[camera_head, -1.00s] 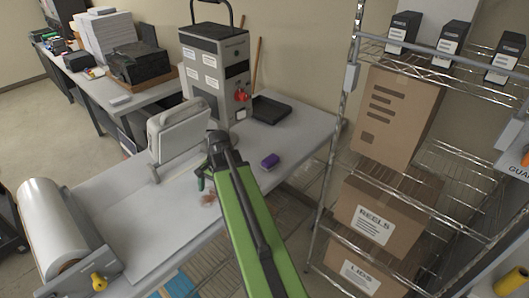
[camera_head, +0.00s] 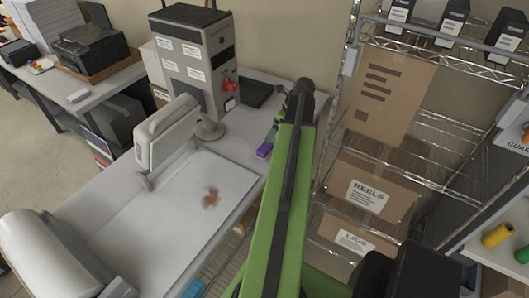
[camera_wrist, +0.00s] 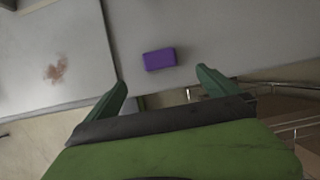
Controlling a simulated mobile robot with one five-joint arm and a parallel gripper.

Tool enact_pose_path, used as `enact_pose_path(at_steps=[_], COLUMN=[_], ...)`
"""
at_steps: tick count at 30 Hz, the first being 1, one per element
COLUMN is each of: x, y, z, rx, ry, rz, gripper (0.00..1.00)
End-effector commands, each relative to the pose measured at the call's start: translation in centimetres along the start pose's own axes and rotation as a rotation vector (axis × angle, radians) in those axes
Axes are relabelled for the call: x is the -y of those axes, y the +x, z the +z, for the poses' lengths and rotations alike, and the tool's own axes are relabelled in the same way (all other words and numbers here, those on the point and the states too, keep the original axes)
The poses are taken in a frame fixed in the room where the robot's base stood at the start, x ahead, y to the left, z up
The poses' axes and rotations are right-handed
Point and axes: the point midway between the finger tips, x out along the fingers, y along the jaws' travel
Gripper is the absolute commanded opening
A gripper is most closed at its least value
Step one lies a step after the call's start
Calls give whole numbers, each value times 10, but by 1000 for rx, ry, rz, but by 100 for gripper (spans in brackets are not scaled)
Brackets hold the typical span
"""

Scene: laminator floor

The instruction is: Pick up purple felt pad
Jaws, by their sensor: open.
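The purple felt pad (camera_head: 264,150) lies on the grey table near its right edge, partly hidden behind my arm in the head view. In the wrist view the purple felt pad (camera_wrist: 160,59) is a small purple block, ahead of my gripper (camera_wrist: 160,82) and between the lines of its two green fingers. The fingers are spread wide with nothing between them. In the head view one green finger of my gripper (camera_head: 273,130) shows beside the pad; the other is hidden by the arm.
A grey machine (camera_head: 193,62) with a red knob stands at the table's back, with a black tray (camera_head: 256,93) beside it. A white roll (camera_head: 45,258) sits at front left. A wire shelf (camera_head: 345,75) with cartons stands close on the right. A brown stain (camera_head: 211,197) marks the white board.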

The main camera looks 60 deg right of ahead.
Motion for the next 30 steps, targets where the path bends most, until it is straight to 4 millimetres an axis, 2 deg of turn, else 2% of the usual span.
enact_pose_path(at_steps=[1,10,13,20,27,30], x=[1,1,1,1,-1,-1], y=[22,87,99,102,143,152], z=[-4,-5,-4,-2,-3,-2], rx=[0,-1,-1,-1,-1,-1], ry=[0,0,0,0,1,1], rz=[0,0,0,-1,-1,-1], gripper=[100,100,100,100,100,100])
